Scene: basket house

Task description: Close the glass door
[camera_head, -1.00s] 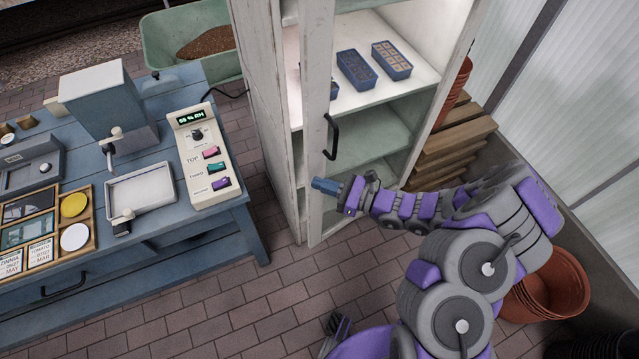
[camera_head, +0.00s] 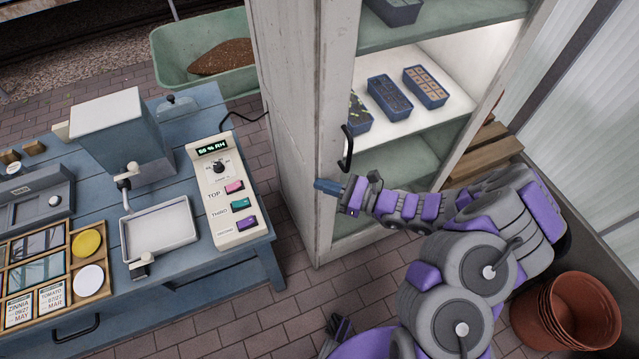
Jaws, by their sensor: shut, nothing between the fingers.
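The white cabinet (camera_head: 290,130) stands upright in the middle. Its door shows as a pale stile (camera_head: 338,95) with a dark handle (camera_head: 347,148) at the front left of the cabinet. The stile looks flush, or nearly so, with the cabinet's side; I cannot tell whether a thin gap is left. The glass itself is hard to make out; the lit shelves show through the front. My gripper (camera_head: 327,186) is shut and empty, just below the handle, with its tip in front of the stile. I cannot tell if it touches.
Seed trays (camera_head: 391,98) sit on a cabinet shelf. A blue workbench (camera_head: 225,275) with a control box (camera_head: 235,216) stands to the left. Brick floor (camera_head: 285,325) is free between bench and cabinet.

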